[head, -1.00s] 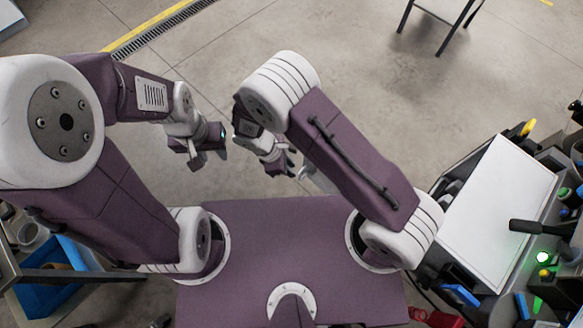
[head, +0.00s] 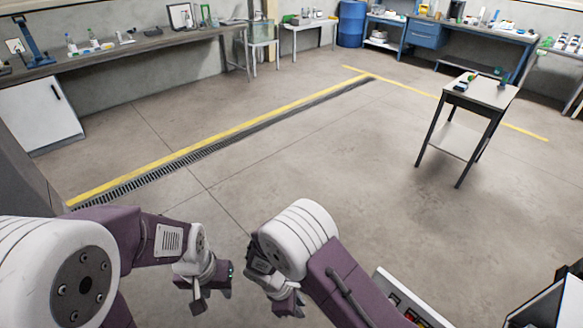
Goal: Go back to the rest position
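My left gripper (head: 212,294) is at the bottom of the head view, left of centre, above bare floor. Its two fingers stand apart with nothing visible between them. My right gripper (head: 289,304) is a little to its right, also above bare floor. Its fingertips are small and dark, seem apart, and hold nothing that I can see. Both arms are bent, with the two grippers close together but not touching.
A small table (head: 483,93) with a few small items stands at the right. A white cabinet (head: 40,112) and a long workbench (head: 150,42) line the left wall. A blue barrel (head: 351,24) is at the back. The middle floor is clear.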

